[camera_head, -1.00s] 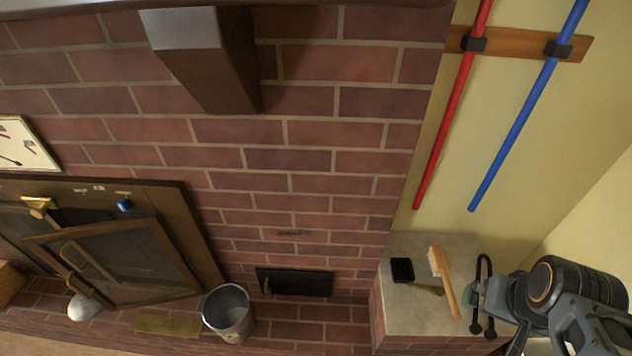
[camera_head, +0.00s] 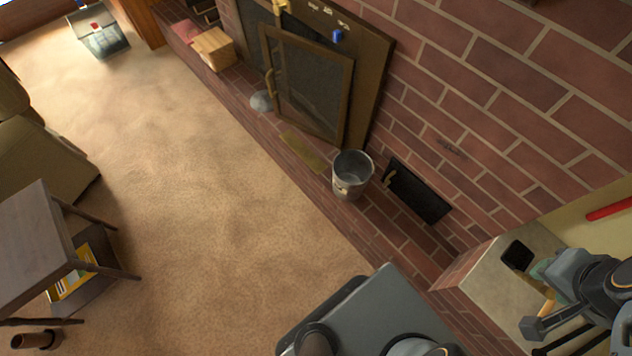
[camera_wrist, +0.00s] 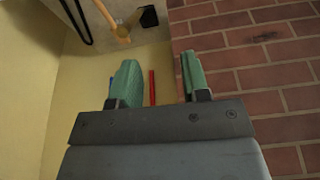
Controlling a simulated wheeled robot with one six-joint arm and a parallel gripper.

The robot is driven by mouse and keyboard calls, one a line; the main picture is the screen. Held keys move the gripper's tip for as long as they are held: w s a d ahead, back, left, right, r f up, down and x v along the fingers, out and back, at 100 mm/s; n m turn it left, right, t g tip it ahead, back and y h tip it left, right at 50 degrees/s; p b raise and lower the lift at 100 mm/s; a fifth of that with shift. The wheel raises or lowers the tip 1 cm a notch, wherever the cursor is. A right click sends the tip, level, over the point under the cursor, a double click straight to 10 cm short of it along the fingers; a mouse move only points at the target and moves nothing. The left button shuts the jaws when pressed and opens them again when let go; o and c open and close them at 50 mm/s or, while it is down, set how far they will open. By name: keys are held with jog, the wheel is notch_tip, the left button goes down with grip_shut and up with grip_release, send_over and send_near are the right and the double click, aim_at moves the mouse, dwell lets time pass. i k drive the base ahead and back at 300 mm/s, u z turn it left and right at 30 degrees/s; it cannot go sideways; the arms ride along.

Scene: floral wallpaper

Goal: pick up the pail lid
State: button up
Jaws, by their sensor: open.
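A grey metal pail (camera_head: 350,178) stands upright and open-topped on the brick hearth. A pale grey rounded object (camera_head: 262,101) lies on the hearth by the open fireplace door, left of the pail. It may be the pail lid; it is too small to be sure. My gripper (camera_head: 542,272) is at the far right in the head view, over the stone-topped ledge and well away from both. In the wrist view my gripper (camera_wrist: 161,72) shows two green fingers spread apart with nothing between them.
The brick ledge (camera_head: 490,285) bears a black item (camera_head: 518,255) and a partly hidden brush. The open fireplace door (camera_head: 305,85) juts over the hearth. A brass-coloured plate (camera_head: 303,152) lies beside the pail. A side table (camera_head: 35,245) stands at left; the carpet (camera_head: 190,180) between is clear.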

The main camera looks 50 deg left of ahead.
aim_at(261, 101)
jog(key=u, duration=1.75)
